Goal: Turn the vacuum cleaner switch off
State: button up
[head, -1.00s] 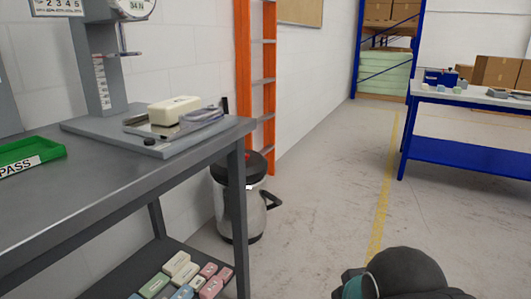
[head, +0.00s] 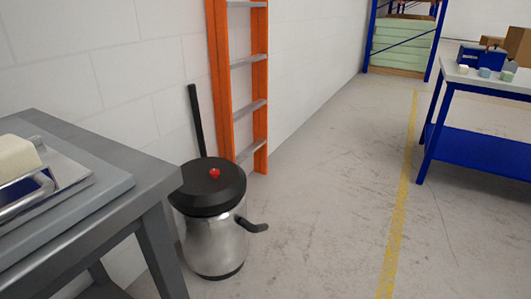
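The vacuum cleaner (head: 215,246) stands upright on the floor in the head view, between the grey bench and the orange ladder. It has a steel drum, a black lid (head: 207,188) and a short black hose stub on its right side. A small red switch (head: 214,173) sits on top of the lid. I cannot tell its setting. A black tube rises behind the lid. The bench corner stands close to the left of the drum. My gripper is not in view.
The grey bench (head: 150,187) fills the lower left, with a cream block (head: 17,158) on a metal plate. An orange ladder (head: 259,95) leans at the wall behind the vacuum. A blue table (head: 480,155) stands at right. The floor between is clear.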

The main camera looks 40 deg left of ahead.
aim_at(215, 171)
jog(key=u, duration=0.25)
jog(key=i, duration=1.1)
jog(key=u, duration=1.35)
jog(key=i, duration=0.55)
jog(key=u, duration=0.45)
